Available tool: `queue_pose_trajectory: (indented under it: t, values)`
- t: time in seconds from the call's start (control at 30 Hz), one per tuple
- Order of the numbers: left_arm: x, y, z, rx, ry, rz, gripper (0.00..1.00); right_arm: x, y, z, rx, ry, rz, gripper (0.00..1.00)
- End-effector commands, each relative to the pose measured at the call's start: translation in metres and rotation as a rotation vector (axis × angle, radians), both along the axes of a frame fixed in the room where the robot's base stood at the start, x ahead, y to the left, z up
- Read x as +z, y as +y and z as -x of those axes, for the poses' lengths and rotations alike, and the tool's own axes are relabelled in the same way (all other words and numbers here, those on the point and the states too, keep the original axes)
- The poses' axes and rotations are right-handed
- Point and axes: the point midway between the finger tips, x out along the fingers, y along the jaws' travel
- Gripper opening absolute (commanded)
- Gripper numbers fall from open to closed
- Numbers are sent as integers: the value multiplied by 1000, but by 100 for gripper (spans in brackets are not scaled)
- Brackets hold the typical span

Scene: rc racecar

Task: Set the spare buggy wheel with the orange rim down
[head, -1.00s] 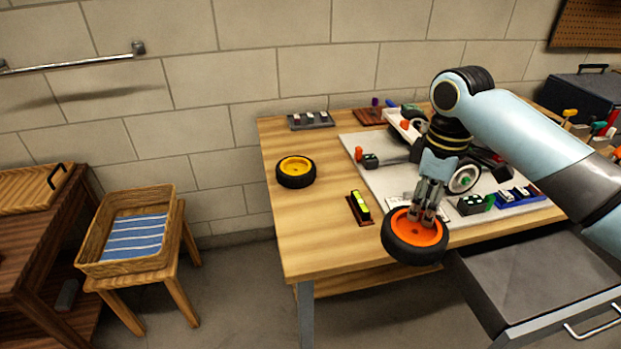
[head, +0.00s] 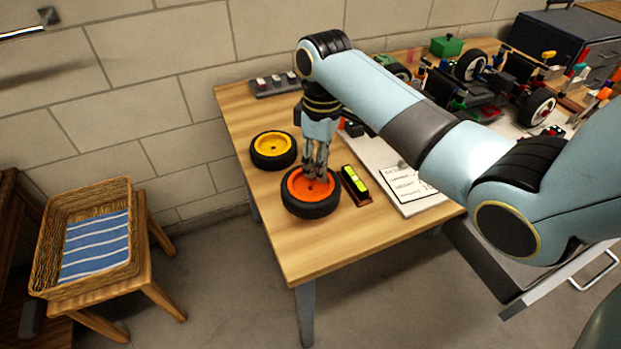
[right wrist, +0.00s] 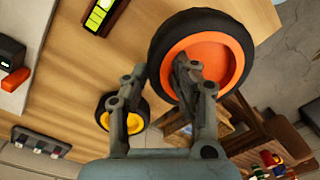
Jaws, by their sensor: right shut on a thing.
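The spare wheel with the orange rim (head: 295,187) and black tyre is in my right gripper (head: 314,174), over the left part of the wooden table. In the right wrist view, the orange-rimmed wheel (right wrist: 203,62) is large beside the fingers (right wrist: 160,75). I cannot tell whether its tyre touches the tabletop. My left gripper is not in view.
A yellow-rimmed wheel (head: 272,149) lies just behind and left of the held wheel. A small yellow-green level (head: 355,180) is close on its right. A white board (head: 392,178) with a buggy (head: 470,90) is farther right. The table's front left is bare.

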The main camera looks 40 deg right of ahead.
Motion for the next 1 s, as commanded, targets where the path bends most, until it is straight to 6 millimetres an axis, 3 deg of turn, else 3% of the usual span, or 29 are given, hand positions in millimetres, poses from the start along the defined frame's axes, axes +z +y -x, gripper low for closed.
queue_pose_trajectory:
  t: [0.1,0.3,0.5,0.83,0.87,1.0]
  values:
    - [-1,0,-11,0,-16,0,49,-8,11,-8,0,0,0,0]
    - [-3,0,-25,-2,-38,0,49,-29,13,-9,1,3,2,0]
    - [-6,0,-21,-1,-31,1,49,-50,13,-9,1,0,2,0]
    - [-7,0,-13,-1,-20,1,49,-52,13,-9,0,-1,2,0]
    - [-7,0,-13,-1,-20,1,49,-53,13,-9,0,-1,2,27]
    - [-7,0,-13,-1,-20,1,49,-52,13,-9,0,-1,2,46]
